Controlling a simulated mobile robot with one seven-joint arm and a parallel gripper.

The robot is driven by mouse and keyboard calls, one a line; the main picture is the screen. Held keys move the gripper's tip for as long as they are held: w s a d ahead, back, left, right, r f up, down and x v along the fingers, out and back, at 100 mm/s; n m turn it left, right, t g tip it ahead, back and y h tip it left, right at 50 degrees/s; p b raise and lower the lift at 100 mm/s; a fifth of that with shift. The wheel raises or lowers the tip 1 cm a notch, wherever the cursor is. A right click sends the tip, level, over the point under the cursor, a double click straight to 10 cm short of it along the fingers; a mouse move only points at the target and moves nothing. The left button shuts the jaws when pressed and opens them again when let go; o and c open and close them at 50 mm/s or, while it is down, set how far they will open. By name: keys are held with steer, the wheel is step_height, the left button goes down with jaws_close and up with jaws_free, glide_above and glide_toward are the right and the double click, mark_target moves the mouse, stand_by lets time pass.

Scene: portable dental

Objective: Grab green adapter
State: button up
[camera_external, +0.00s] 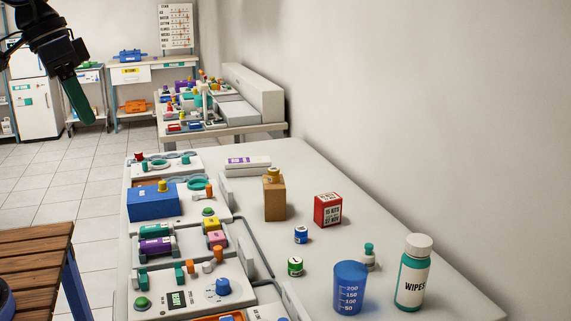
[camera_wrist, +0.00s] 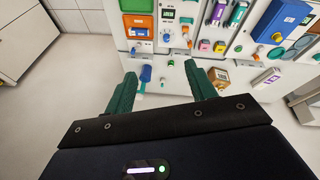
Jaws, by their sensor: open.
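Several small green pieces sit on the white console of the long table, and I cannot tell which one is the adapter. In the external view there are teal upright pieces (camera_external: 179,275) at the console's front, with another teal piece (camera_external: 142,281) to their left. A teal piece (camera_wrist: 187,20) also shows at the top of the wrist view. My gripper (camera_wrist: 161,73) has two green fingers spread apart with nothing held between them. In the external view one green finger (camera_external: 77,100) hangs high at the upper left, well away from the console.
A blue measuring cup (camera_external: 350,287), a wipes bottle (camera_external: 411,278), a red box (camera_external: 328,210) and a brown box (camera_external: 275,201) stand on the right half of the table. A blue box (camera_external: 153,204) sits on the console's left. A wooden slatted seat (camera_external: 35,260) is at lower left.

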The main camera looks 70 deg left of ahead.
steer(key=w+f+n+h, duration=0.1)
steer(key=w+f+n, duration=0.25)
steer(key=w, duration=0.75)
steer(key=n+g+h, duration=0.2)
steer(key=n, duration=1.3)
glide_above(295, 260)
steer(key=a, duration=0.4)
step_height(295, 260, down, 27)
steer(key=x, duration=0.3)
steer(key=s+x, duration=0.1)
steer(key=x, duration=0.5)
steer(key=shift+d+f, duration=0.2)
steer(key=shift+d, duration=0.25)
steer(key=shift+c, duration=0.3)
steer(key=c, duration=1)
